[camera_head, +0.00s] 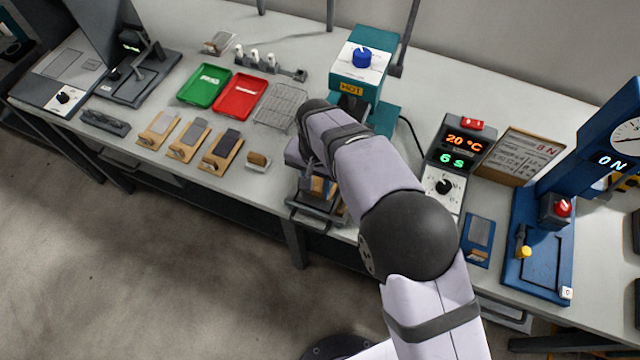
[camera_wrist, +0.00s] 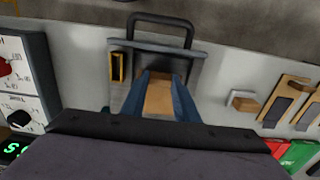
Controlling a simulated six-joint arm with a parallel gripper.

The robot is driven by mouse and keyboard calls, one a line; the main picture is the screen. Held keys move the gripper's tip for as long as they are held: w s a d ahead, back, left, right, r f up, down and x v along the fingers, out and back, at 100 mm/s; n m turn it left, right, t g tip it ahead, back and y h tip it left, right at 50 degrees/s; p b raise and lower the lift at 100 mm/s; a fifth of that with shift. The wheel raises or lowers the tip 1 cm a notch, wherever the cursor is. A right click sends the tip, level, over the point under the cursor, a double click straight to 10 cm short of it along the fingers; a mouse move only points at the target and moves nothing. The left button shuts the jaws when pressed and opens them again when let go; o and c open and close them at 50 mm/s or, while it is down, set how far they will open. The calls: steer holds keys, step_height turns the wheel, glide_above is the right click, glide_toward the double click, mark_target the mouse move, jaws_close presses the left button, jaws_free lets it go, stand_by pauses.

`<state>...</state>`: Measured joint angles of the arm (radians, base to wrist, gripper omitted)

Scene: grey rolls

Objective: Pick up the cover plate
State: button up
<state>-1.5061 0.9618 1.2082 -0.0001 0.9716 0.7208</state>
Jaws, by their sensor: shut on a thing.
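My gripper (camera_wrist: 160,84) is low over a grey tray-like fixture (camera_wrist: 203,48) with a dark bar handle (camera_wrist: 161,22), near the bench's front edge. Its two blue-grey fingers are shut on a tan piece (camera_wrist: 159,98), which I take to be the cover plate. The fixture also shows in the head view (camera_head: 333,213), with a bit of the tan piece (camera_head: 322,187). My arm and gripper body hide much of both. I cannot tell whether the piece touches the fixture.
A small tan block (camera_head: 258,161) lies left of the fixture, beside several boards with grey strips (camera_head: 222,150). Behind are a wire rack (camera_head: 281,106), red tray (camera_head: 240,97), green tray (camera_head: 204,86) and teal HOT machine (camera_head: 360,62). A control box (camera_head: 456,165) stands right.

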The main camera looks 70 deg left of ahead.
mark_target(317, 189)
steer(key=shift+r, duration=0.1)
step_height(317, 189, up, 10)
steer(key=b, duration=0.3)
steer(key=w+d, duration=0.2)
steer(key=w, duration=0.7)
steer(key=w+d+p, duration=0.1)
steer(key=w, duration=0.8)
steer(key=shift+w+d+f, duration=0.2)
steer(key=shift+d+f, duration=0.1)
steer(key=shift+d, duration=0.1)
steer(key=shift+f+p, duration=1.65)
steer(key=shift+f, duration=3.35)
steer(key=shift+f+b, duration=0.3)
steer(key=shift+f, duration=0.15)
